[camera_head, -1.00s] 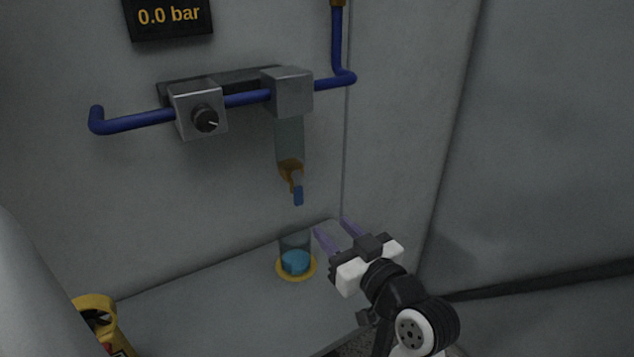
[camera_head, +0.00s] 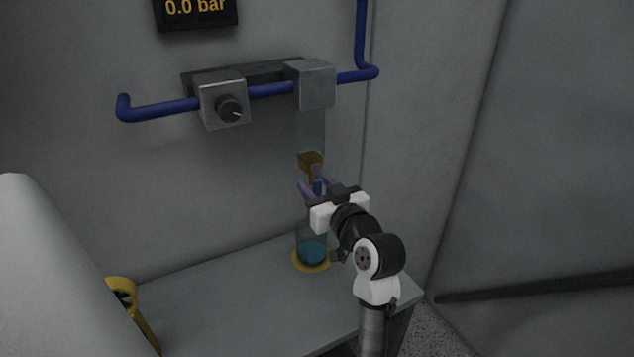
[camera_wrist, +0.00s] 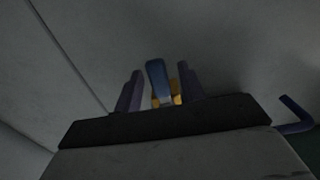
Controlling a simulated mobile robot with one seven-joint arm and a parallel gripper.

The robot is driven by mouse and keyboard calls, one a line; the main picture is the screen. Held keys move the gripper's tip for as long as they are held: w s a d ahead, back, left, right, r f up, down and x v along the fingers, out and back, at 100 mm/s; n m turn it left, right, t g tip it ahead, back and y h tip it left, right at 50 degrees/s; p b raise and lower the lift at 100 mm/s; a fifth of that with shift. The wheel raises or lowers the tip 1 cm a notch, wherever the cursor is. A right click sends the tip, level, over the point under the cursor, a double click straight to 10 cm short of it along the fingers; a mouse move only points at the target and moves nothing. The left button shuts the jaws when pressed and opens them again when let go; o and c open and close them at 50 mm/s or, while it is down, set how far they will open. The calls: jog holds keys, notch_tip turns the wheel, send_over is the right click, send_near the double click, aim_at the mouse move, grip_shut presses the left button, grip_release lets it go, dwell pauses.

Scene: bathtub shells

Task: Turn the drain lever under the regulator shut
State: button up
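The blue drain lever (camera_head: 317,186) hangs below the brass fitting (camera_head: 311,163) under the clear bowl (camera_head: 311,127) of the regulator (camera_head: 310,84). My gripper (camera_head: 312,188) is at the lever's height, with its purple fingers one to each side of it. In the wrist view the blue lever (camera_wrist: 157,82) stands between the two fingers of my gripper (camera_wrist: 158,92). Gaps show on both sides of the lever, so the gripper is open around it and not clamped. Part of the brass fitting (camera_wrist: 172,98) shows behind the lever.
A clear cup (camera_head: 312,247) with blue liquid stands on a yellow ring (camera_head: 299,264) on the grey shelf (camera_head: 230,310), below my gripper. A blue pipe (camera_head: 160,109) and a black knob (camera_head: 230,106) are on the wall. A yellow object (camera_head: 122,290) stands at the left.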

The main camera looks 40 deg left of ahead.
jog(key=shift+a, duration=0.1)
grip_shut()
jog(key=shift+w+f+b, duration=0.1)
jog(key=shift+w+b, duration=0.05)
jog(key=shift+b, duration=0.25)
jog(key=n+b, duration=0.2)
jog(key=w+n+b, duration=0.1)
jog(key=shift+d+f, duration=0.1)
jog(key=shift+d, duration=0.15)
jog(key=shift+w+d+r+n+b, duration=0.2)
jog(key=shift+w+r+n+b, duration=0.4)
jog(key=shift+n+b, duration=1.65)
jog(key=shift+w+d+r+n+b, duration=0.25)
jog(key=shift+r+n+b, duration=0.65)
jog(key=shift+n+b, duration=1.4)
jog(key=shift+w+d+r+n+b, duration=0.1)
jog(key=shift+w+r+n+b, duration=0.55)
jog(key=shift+n+b, duration=1.6)
jog(key=shift+s+r+n+p, duration=0.15)
jog(key=shift+r+n+p, duration=0.05)
jog(key=shift+n+p, duration=0.6)
